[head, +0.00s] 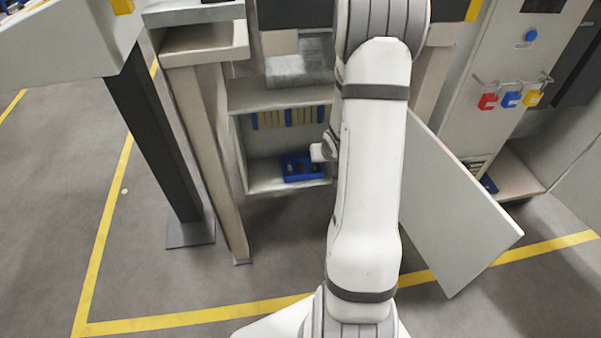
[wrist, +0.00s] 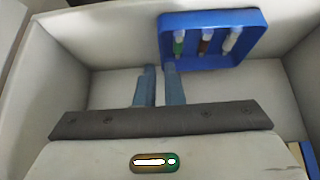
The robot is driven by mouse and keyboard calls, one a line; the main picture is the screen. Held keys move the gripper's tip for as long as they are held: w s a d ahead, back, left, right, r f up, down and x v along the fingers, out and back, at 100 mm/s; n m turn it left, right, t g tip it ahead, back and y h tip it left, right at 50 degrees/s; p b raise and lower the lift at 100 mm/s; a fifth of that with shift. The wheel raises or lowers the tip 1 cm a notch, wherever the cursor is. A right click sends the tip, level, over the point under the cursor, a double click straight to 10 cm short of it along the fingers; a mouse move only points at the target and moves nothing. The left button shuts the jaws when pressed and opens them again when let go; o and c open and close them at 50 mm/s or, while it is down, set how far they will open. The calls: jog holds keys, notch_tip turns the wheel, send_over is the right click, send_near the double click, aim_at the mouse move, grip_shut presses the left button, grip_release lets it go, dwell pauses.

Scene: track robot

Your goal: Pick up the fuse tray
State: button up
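The fuse tray is a blue open tray (head: 302,167) on the floor of the lower cabinet compartment in the head view. In the wrist view the blue tray (wrist: 205,62) is at the top right, with green, brown and white fuses in it. My gripper (wrist: 160,68) has its two blue-grey fingers close together with a narrow gap, their tips at the tray's lower left corner. I cannot tell whether the tray's wall is between the fingertips. In the head view my gripper (head: 322,152) is just above the tray's right side, mostly hidden by my arm.
The cabinet compartment (head: 262,178) has pale walls close around the tray, and a row of tan and blue items (head: 285,117) above it. An open door panel (head: 455,215) stands to the right. A post (head: 205,150) stands at left.

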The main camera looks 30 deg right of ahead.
jog(key=b+x, duration=0.3)
jog(key=x, duration=0.3)
jog(key=shift+w+f, duration=0.1)
jog(key=shift+w, duration=0.15)
grip_shut()
jog(key=shift+r, duration=0.2)
